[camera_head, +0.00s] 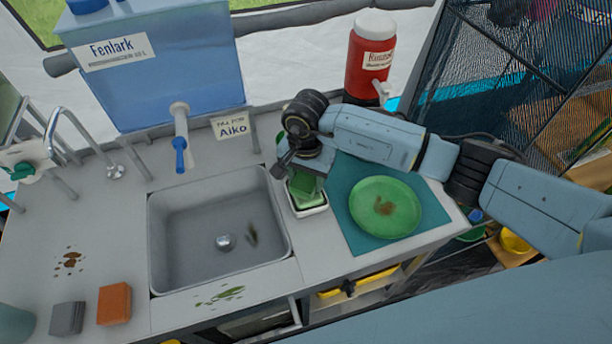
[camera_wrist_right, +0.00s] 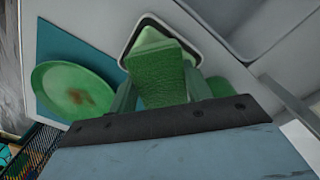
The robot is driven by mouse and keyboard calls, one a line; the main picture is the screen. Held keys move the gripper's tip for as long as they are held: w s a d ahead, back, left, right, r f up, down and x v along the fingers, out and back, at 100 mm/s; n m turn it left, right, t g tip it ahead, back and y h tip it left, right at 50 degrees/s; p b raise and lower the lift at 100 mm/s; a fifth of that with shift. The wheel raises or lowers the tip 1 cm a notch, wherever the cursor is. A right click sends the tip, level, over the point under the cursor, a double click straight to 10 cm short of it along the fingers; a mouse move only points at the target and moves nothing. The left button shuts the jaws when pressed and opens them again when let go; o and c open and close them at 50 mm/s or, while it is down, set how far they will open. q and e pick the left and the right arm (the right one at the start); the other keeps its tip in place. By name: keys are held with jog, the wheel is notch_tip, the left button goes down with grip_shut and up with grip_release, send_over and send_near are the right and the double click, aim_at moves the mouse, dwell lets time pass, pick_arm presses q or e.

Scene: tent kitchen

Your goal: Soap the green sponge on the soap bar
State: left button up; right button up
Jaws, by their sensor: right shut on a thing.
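My right gripper (camera_head: 302,172) is shut on the green sponge (camera_head: 303,186), pointing down at the small white soap dish (camera_head: 314,210) between sink and mat. In the right wrist view the sponge (camera_wrist_right: 160,75) sits between the fingers, over the dish (camera_wrist_right: 192,38). The pale green soap bar (camera_wrist_right: 147,35) shows just past the sponge's end, inside the dish; the sponge hides the rest. I cannot tell whether sponge and soap touch. My left gripper is not in view.
A green plate (camera_head: 405,205) with a brown stain lies on a teal mat (camera_head: 430,222) right of the dish. The sink (camera_head: 190,225) is left of it. Orange (camera_head: 114,304) and grey (camera_head: 67,319) sponges lie front left. A blue water tank (camera_head: 170,75) stands behind.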

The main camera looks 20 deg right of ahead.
aim_at(306, 178)
jog(key=shift+f+b, duration=1.05)
dwell(1.1)
jog(key=shift+s+f, duration=0.1)
jog(key=shift+f, duration=0.05)
dwell(1.5)
jog(key=shift+r+p, duration=1.75)
jog(key=shift+r, duration=1.9)
